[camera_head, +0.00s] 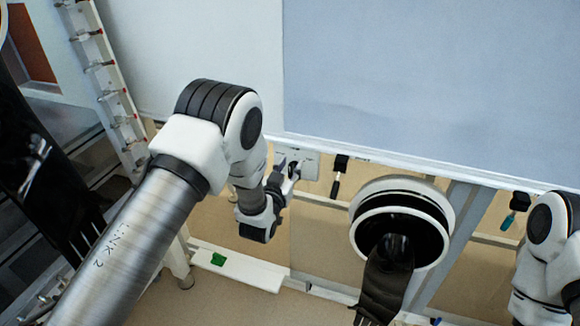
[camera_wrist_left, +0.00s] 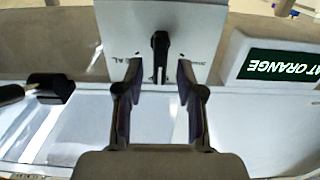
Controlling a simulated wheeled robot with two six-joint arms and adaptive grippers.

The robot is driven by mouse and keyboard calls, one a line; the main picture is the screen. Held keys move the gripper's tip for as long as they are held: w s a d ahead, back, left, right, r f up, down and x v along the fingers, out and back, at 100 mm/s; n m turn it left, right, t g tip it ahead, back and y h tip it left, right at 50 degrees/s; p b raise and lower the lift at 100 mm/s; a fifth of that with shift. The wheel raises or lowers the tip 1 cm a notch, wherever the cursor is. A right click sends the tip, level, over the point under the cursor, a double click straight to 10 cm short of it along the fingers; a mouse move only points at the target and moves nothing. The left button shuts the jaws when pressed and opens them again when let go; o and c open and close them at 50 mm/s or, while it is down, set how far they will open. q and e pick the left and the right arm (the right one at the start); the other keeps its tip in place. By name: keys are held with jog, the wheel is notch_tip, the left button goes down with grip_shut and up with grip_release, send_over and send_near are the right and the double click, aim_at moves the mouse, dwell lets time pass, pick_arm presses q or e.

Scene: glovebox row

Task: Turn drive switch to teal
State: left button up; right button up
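The switch is a black bar handle (camera_wrist_left: 160,50) on a pale grey plate (camera_wrist_left: 205,35) in the left wrist view. Small lettering on the plate ends in "AL" left of the handle; the lettering to its right is too small to read. My left gripper (camera_wrist_left: 160,72) is open, with one fingertip on each side of the handle's lower end and gaps showing between. In the head view the plate (camera_head: 310,161) is partly hidden by my left gripper (camera_head: 283,178). My right arm shows at the right edge, but its gripper is out of view.
A green sign (camera_wrist_left: 280,64) reading upside down, ending in "ORANGE", sits beside the plate. A round glove port (camera_head: 440,205) with a dark glove (camera_head: 385,285) stands between.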

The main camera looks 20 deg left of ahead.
pick_arm(q)
jog(key=shift+w, duration=0.5)
grip_shut()
jog(key=shift+d+f+m, duration=0.1)
jog(key=shift+m, duration=0.2)
jog(key=shift+d+m+b, duration=0.25)
jog(key=shift+m+b, duration=0.35)
jog(key=shift+m, duration=0.6)
jog(key=shift+s+d+f+m+b, duration=0.1)
jog(key=shift+m+b, duration=0.15)
jog(key=shift+m, duration=0.45)
jog(key=shift+d+m+b, duration=0.1)
jog(key=shift+m+b, duration=0.15)
jog(key=shift+m, duration=0.45)
grip_release()
